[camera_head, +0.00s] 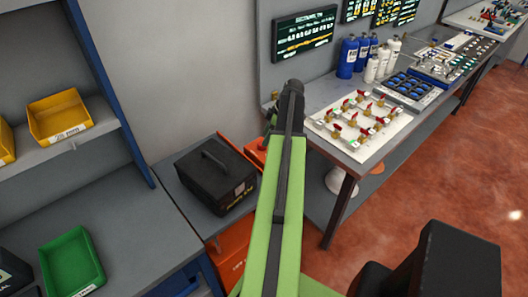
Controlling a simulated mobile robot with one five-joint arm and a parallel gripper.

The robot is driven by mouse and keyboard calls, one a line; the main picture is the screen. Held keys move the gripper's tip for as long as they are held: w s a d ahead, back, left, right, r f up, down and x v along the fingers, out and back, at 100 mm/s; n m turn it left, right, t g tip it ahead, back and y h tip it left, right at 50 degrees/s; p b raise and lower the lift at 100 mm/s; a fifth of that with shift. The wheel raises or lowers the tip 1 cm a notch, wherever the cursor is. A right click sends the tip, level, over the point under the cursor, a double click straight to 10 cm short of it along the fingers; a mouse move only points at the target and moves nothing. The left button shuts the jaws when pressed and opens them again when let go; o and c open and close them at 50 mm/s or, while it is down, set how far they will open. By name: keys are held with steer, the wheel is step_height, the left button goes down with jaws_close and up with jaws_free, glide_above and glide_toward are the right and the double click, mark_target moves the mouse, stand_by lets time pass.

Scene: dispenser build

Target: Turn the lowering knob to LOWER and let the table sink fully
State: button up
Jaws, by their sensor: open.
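A low table with a grey top (186,190) and an orange body (236,254) stands left of my arm. A black case (214,176) with a handle sits on it. A small orange-red part (256,147) shows at the table's back right, partly behind my arm. I cannot make out the lowering knob or its marking. My green arm reaches forward past the case. My gripper (270,116) is a dark shape at its far end, largely covered by the arm. It is open, and I cannot see it touching anything.
A workbench (348,155) at the right holds a white board of red-handled valves (360,122), blue and white bottles, and a tray. Shelving at the left holds a yellow bin (60,117) and a green bin (72,264). The reddish floor (440,165) is clear at the right.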

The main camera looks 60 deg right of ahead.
steer(key=b+x, duration=0.2)
steer(key=x, duration=0.2)
steer(key=shift+f+b, duration=0.3)
steer(key=shift+b, duration=0.05)
steer(key=shift+r, duration=0.1)
